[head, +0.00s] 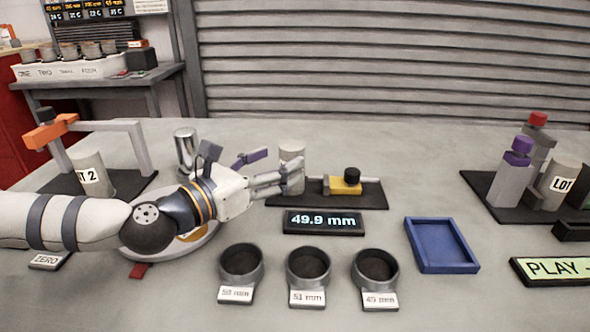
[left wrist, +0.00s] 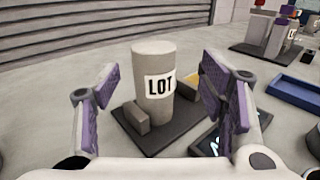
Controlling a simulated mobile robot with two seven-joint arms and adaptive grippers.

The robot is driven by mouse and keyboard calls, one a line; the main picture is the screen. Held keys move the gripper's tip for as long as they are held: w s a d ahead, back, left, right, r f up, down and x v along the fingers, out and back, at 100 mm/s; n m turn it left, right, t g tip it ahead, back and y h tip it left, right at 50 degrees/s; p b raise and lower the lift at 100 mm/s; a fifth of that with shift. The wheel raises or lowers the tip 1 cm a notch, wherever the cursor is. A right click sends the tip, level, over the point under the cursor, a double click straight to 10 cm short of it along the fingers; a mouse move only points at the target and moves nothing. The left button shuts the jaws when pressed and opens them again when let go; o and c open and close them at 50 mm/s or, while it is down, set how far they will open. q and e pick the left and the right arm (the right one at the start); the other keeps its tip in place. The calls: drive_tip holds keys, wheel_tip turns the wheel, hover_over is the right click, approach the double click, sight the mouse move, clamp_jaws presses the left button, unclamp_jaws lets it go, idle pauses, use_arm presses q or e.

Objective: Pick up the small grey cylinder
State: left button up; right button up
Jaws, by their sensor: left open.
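A light grey cylinder (head: 292,154) stands upright on a dark gauge base (head: 360,198), at its left end. In the left wrist view the cylinder (left wrist: 153,60) bears a LOT label and stands between grey jaw blocks. My left gripper (head: 277,168) is open, with its fingers pointing at the cylinder; one finger hides part of it in the head view. In the left wrist view my left gripper (left wrist: 160,84) has a purple-padded finger to each side of the cylinder, with gaps visible. I cannot tell whether the fingers reach around it. My right gripper is not in view.
A display (head: 323,222) reads 49.9 mm. Three labelled dark cups (head: 307,264) stand in front, and a blue tray (head: 441,245) lies to the right. Other gauges with LOT cylinders (head: 92,180) (head: 560,180) stand at both sides. A shiny metal cylinder (head: 185,148) stands behind my arm.

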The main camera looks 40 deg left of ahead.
sight(282, 153)
use_arm(q)
drive_tip(key=w, duration=0.5)
drive_tip(key=shift+w+r, duration=0.2)
drive_tip(key=shift+w, duration=0.05)
clamp_jaws()
drive_tip(key=shift+r, duration=0.1)
